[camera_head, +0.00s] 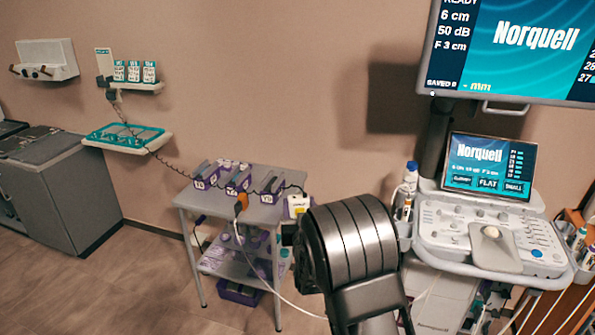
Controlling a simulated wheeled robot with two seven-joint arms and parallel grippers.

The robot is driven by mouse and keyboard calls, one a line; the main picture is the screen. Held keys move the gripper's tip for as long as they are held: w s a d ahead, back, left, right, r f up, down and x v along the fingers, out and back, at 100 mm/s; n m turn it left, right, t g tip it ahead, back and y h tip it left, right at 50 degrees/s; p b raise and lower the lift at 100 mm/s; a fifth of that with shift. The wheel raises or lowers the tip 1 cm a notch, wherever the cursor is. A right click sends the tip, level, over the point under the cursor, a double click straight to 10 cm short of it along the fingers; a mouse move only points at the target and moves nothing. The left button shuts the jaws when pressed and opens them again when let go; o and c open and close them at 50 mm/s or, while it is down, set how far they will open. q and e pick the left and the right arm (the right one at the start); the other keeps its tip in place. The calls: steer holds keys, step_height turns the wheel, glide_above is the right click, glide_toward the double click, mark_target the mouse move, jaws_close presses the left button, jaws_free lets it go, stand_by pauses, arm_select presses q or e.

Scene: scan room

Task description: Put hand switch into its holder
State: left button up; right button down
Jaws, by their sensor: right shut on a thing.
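My right arm comes in from the bottom, and its dark wrist covers much of the middle. My right gripper (289,233) shows only as a small black part left of the wrist, beside the grey cart. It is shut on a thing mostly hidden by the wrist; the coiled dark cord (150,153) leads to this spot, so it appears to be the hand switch. The cord's other end is at a small dark fitting (112,95) on the wall, below a white wall panel (103,60) that looks like the holder. My left gripper is not in view.
The grey cart (186,199) carries several purple bins, with an orange piece (240,203) at its front edge. A wall shelf (168,137) bears a teal tray. The ultrasound console (455,245) stands close on the right. Floor is free at lower left.

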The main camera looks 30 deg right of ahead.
steer(key=s+a+f+n+y, duration=0.2)
steer(key=a+f+y, duration=0.1)
steer(key=a, duration=0.7)
steer(key=s+a+f+n+t+y, duration=0.1)
steer(key=s+a+f+n+y, duration=0.1)
steer(key=a, duration=0.8)
steer(key=shift+s+a+f+n+t+y, duration=0.15)
steer(key=shift+s+f+n+t+y, duration=0.3)
steer(key=shift+y, duration=0.75)
steer(key=shift+w+f, duration=0.1)
steer(key=shift+w, duration=0.05)
